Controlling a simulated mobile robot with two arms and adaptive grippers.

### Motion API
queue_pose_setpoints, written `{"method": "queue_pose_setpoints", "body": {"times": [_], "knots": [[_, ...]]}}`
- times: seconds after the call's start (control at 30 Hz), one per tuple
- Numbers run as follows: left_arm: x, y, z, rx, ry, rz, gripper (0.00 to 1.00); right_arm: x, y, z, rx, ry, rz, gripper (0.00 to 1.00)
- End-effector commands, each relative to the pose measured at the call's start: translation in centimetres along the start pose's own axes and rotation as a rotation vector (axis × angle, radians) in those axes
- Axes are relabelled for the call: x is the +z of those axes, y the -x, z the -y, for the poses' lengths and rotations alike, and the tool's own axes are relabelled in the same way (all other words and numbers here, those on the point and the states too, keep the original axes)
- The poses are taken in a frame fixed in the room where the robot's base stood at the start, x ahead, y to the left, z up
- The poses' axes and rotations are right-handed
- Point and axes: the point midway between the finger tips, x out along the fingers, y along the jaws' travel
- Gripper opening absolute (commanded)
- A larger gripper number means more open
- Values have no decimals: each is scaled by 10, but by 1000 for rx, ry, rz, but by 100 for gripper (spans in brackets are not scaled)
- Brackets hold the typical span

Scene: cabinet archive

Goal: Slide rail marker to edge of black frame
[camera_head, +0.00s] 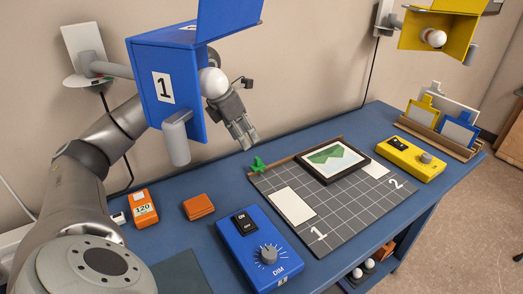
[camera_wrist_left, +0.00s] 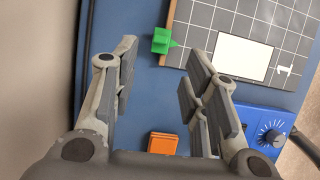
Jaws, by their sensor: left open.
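The rail marker is a small green piece (camera_head: 257,164) at the left end of the wooden rail (camera_head: 300,153) along the back of the dark gridded board (camera_head: 338,222). The black frame (camera_head: 333,160), holding a green and white picture, lies on the board to the right of the marker, with a gap between them. My left gripper (camera_head: 247,138) is above the table, behind and above the marker. In the left wrist view it is open and empty (camera_wrist_left: 158,85), and the green marker (camera_wrist_left: 162,41) shows beyond its fingertips, untouched. My right gripper is not in view.
A blue lamp box (camera_head: 168,88) hangs above the table, partly in front of my left arm. A blue dimmer box (camera_head: 262,250), an orange block (camera_head: 198,207) and an orange box (camera_head: 143,207) stand at the front left. A yellow dimmer box (camera_head: 409,158) stands right of the board.

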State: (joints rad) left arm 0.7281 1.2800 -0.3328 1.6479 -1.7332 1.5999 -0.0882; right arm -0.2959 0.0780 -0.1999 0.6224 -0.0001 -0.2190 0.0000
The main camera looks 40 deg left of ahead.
Motion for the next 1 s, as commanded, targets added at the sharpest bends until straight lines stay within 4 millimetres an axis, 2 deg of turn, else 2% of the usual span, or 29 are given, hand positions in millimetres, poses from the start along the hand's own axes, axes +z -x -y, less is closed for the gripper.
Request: {"method": "queue_pose_setpoints", "body": {"times": [0.23,0.4,0.6,0.77,1.0], "knots": [[-2,-36,0,1,-1,-8,41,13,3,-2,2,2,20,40],[-1,-68,0,-1,0,-6,41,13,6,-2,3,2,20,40],[-1,-95,0,1,-1,-4,41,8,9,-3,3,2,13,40],[-1,-104,0,2,-1,-4,41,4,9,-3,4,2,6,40],[-2,-105,0,3,-1,-4,41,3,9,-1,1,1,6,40]]}}
